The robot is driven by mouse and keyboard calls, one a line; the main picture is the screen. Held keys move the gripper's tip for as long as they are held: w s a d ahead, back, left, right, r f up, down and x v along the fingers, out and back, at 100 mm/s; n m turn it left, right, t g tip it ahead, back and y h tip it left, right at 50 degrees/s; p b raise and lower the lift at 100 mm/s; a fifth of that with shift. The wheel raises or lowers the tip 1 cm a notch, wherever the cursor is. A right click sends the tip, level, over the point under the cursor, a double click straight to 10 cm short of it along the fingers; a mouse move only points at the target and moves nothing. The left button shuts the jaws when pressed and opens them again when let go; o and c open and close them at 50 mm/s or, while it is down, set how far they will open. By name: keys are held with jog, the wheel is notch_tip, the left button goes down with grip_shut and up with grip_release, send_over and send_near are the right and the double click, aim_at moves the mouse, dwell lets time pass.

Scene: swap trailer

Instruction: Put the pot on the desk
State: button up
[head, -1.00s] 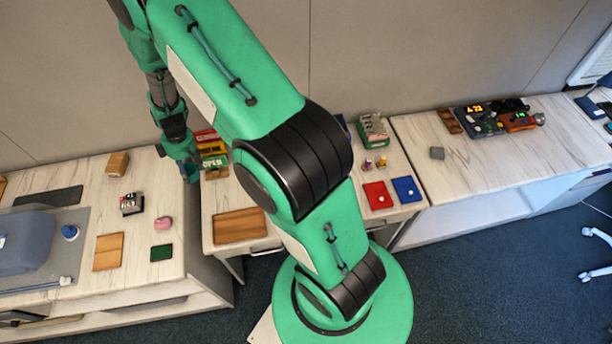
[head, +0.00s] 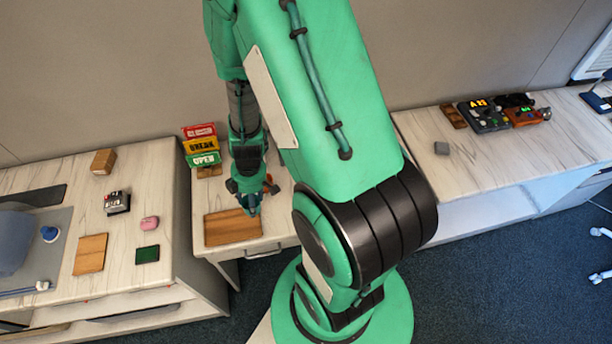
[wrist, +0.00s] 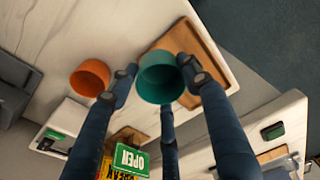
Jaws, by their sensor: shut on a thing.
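A teal pot (wrist: 160,85) sits between the fingertips of my gripper (wrist: 157,82), which is shut on it. In the head view my gripper (head: 249,203) is low over the middle desk (head: 262,241), by the far right part of a wooden board (head: 226,230). The board also shows just beyond the pot in the wrist view (wrist: 204,52). I cannot tell whether the pot touches the desk or board. An orange pot (wrist: 90,78) stands on the desk beside the teal one, apart from it.
Stacked OPEN and BREAK signs (head: 203,148) stand at the desk's back left. The left counter (head: 112,252) holds a pink item (head: 149,223), a dark green block (head: 147,254) and a wooden piece (head: 90,253). My arm hides the desk's right part.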

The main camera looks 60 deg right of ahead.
jog(key=shift+s+a+f+b, duration=0.1)
jog(key=shift+s+f+b, duration=0.15)
jog(key=shift+s, duration=0.7)
jog(key=shift+s+a+f+b, duration=0.1)
jog(key=shift+s+f, duration=0.2)
jog(key=shift+s, duration=0.65)
jog(key=shift+w, duration=0.1)
jog(key=w+d, duration=0.2)
jog(key=w, duration=0.3)
jog(key=w+d+f, duration=0.1)
jog(key=w+d, duration=0.1)
jog(key=w, duration=0.2)
jog(key=w+d, duration=0.2)
jog(key=w, duration=0.3)
jog(key=shift+w+f, duration=0.25)
jog(key=shift+w, duration=0.1)
jog(key=shift+f+b, duration=0.45)
jog(key=shift+f, duration=1.3)
jog(key=shift+f, duration=0.2)
jog(key=o, duration=1.1)
